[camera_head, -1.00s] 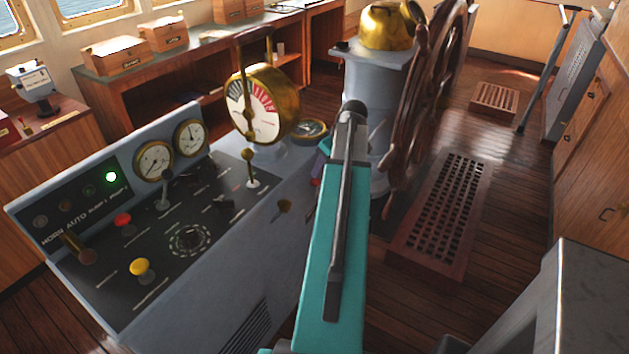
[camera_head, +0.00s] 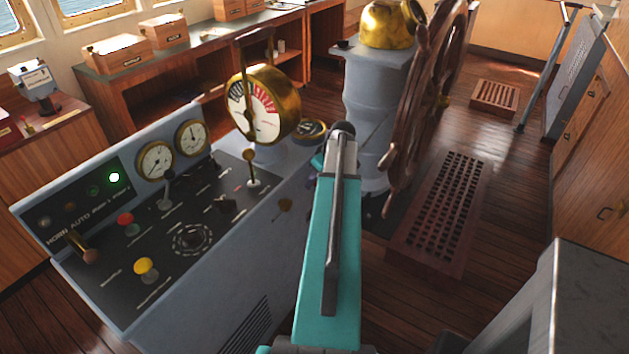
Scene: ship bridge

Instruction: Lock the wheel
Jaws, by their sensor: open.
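The wooden ship's wheel (camera_head: 412,125) stands edge-on on the right side of a grey pedestal (camera_head: 368,105). A brass dome (camera_head: 388,26) sits on top of the pedestal. My teal arm reaches forward from the bottom middle, with its far end in front of the pedestal's lower left side. My gripper is hidden behind the arm; only small dark and purplish parts peek out left of the arm's far end. No contact with the wheel is visible. I cannot make out a wheel lock for sure.
A sloped grey console (camera_head: 235,235) with levers, buttons and gauges stands close left of my arm. A brass telegraph dial (camera_head: 263,104) rises from it. A wooden floor grating (camera_head: 441,213) lies right of the pedestal. A grey box-like surface (camera_head: 600,300) fills the lower right.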

